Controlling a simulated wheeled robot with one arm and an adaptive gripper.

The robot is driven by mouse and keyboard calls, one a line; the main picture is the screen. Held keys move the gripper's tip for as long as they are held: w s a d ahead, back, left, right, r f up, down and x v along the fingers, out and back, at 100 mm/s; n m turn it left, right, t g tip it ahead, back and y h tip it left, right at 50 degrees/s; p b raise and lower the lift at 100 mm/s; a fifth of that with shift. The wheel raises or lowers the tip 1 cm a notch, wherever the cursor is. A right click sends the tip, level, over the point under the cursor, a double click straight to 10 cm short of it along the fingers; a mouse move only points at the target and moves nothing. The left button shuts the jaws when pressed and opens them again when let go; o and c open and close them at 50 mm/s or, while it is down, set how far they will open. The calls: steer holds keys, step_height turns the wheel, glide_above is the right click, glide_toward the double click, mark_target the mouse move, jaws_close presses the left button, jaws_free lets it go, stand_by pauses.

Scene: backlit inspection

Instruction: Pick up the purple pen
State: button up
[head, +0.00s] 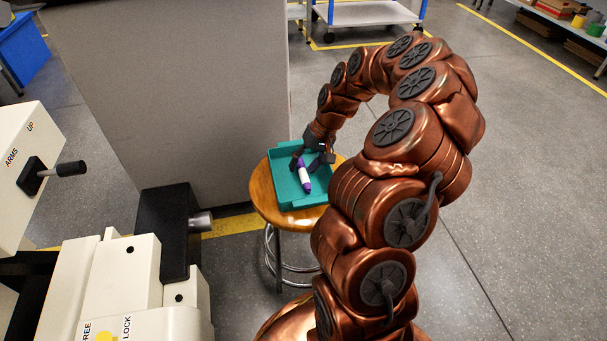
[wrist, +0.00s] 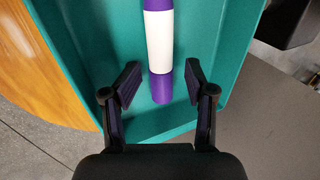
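The purple pen (head: 304,176) has a white band around its middle and lies in a teal tray (head: 296,204). In the wrist view the pen (wrist: 159,42) runs down from the top edge, and its lower purple end lies between the fingertips. My gripper (wrist: 160,84) is open, with a finger on each side of the pen and a gap on both sides. In the head view my gripper (head: 312,160) is over the tray, at the pen's far end. Whether the fingers are level with the pen or above it is hard to tell.
The teal tray sits on a round wooden stool (head: 262,192). A grey partition (head: 180,90) stands behind it. A cream machine with a handle (head: 68,169) is at the left. Open floor (head: 500,180) lies to the right. A cart (head: 365,14) is at the back.

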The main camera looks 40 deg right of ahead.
mark_target(299, 168)
steer(key=c, duration=1)
steer(key=shift+r+p, duration=0.7)
steer(key=shift+r, duration=0.9)
steer(key=shift+s+r, duration=0.1)
steer(key=shift+r, duration=0.25)
steer(key=s+a+p, duration=0.1)
steer(key=s+a, duration=0.1)
steer(key=s, duration=0.2)
steer(key=s+a+p, duration=0.1)
steer(key=s+a, duration=0.1)
steer(key=s, duration=0.3)
steer(key=s+a+r, duration=0.1)
steer(key=s+a, duration=0.1)
steer(key=s, duration=0.3)
steer(key=shift+s+a+r+p, duration=0.1)
steer(key=shift+s+a+p, duration=0.1)
steer(key=shift+p, duration=0.2)
jaws_close()
jaws_free()
